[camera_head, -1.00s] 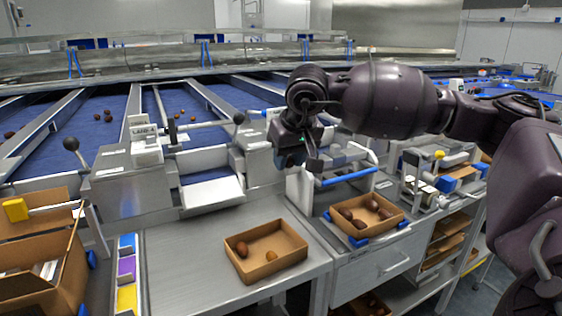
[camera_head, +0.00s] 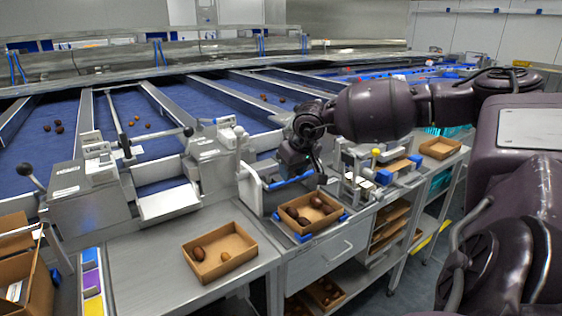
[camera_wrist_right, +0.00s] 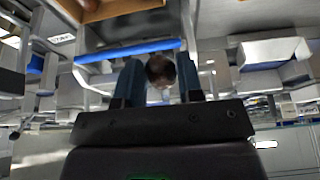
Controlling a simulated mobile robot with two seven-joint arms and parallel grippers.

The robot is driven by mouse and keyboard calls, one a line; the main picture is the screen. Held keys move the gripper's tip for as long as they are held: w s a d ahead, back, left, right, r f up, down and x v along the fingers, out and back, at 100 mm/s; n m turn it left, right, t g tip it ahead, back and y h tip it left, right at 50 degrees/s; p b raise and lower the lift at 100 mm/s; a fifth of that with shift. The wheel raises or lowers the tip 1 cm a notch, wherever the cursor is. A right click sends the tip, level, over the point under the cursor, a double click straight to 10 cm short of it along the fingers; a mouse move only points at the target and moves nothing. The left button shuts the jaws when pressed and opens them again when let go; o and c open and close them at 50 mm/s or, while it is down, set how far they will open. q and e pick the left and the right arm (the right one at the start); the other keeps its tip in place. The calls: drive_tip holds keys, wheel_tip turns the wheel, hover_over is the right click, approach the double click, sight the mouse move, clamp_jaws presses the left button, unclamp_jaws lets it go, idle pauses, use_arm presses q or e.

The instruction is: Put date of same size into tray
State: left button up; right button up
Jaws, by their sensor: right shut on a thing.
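My right gripper (camera_head: 305,172) is above the back edge of the right cardboard tray (camera_head: 325,224). In the right wrist view, its two fingers (camera_wrist_right: 159,85) are shut on a dark brown date (camera_wrist_right: 160,70). The right tray holds several brown dates (camera_head: 304,220) and rests on blue corner supports. The left cardboard tray (camera_head: 234,265) sits on the metal table and holds a dark brown date (camera_head: 198,253) and a smaller, lighter one (camera_head: 225,256). My left gripper is out of view.
A blue bar (camera_head: 290,181) runs behind the right tray, close to my gripper. Blue conveyor lanes (camera_head: 40,145) with scattered dates lie behind metal chutes. Another cardboard tray (camera_head: 440,149) stands at the far right. The metal table (camera_head: 150,285) is bare left of the left tray.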

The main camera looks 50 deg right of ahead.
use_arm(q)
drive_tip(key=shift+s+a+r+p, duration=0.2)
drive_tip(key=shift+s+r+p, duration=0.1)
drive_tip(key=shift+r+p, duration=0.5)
use_arm(e)
drive_tip(key=s+d+f, duration=0.4)
drive_tip(key=d+f, duration=0.3)
drive_tip(key=d, duration=0.2)
drive_tip(key=shift+s+f, duration=0.2)
drive_tip(key=shift+f, duration=0.1)
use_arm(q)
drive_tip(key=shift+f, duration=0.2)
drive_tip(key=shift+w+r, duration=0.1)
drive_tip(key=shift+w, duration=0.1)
use_arm(e)
drive_tip(key=shift+f, duration=0.1)
drive_tip(key=shift+f, duration=0.7)
drive_tip(key=shift+f+b, duration=0.45)
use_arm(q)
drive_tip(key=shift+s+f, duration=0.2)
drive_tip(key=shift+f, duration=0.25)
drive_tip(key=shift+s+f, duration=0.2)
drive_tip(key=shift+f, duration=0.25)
use_arm(e)
drive_tip(key=shift+f, duration=0.1)
